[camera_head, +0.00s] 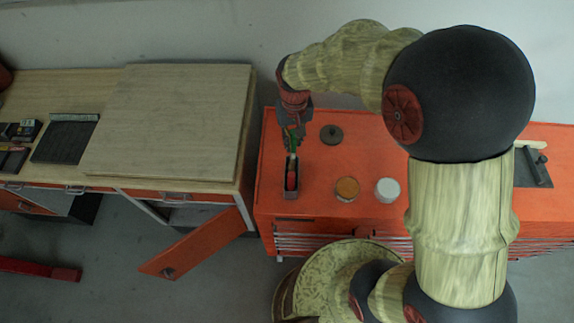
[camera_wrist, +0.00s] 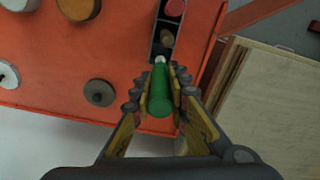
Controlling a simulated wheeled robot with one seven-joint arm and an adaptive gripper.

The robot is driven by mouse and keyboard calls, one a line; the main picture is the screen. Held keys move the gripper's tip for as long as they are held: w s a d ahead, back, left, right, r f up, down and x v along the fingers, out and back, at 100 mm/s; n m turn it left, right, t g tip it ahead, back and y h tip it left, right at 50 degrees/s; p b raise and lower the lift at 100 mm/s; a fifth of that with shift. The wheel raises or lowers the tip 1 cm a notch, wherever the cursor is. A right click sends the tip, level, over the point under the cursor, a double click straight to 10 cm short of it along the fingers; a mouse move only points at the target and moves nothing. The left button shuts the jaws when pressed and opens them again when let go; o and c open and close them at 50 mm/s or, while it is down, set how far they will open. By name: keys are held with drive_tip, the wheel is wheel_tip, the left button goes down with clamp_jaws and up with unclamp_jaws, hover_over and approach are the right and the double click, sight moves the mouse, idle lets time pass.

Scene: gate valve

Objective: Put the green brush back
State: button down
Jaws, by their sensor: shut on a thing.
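The green brush (camera_wrist: 161,92) is between the fingers of my gripper (camera_wrist: 160,85), which is shut on it. Its pale end points toward a dark narrow holder (camera_wrist: 153,50) on the orange cabinet top. In the head view the green brush (camera_head: 291,141) shows below my gripper (camera_head: 291,128), over the back end of the dark holder (camera_head: 286,191). A red item (camera_head: 291,180) stands in the holder. In the wrist view the holder also has a brownish round thing (camera_wrist: 166,38) in it. I cannot tell whether the brush tip is inside the holder.
On the orange cabinet (camera_head: 315,205) stand a dark round knobbed part (camera_head: 331,134), a brown-topped can (camera_head: 347,189) and a white-topped can (camera_head: 387,190). A wooden workbench (camera_head: 170,120) stands to the left, with an open orange door (camera_head: 200,243) below.

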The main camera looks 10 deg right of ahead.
sight(292, 156)
wheel_tip(292, 156, down, 5)
drive_tip(key=shift+w+a+r, duration=0.1)
drive_tip(key=shift+f, duration=0.6)
drive_tip(key=shift+f+p, duration=0.3)
drive_tip(key=shift+f, duration=1.55)
drive_tip(key=shift+f, duration=0.15)
drive_tip(key=c, duration=1.8)
unclamp_jaws()
drive_tip(key=shift+o, duration=0.4)
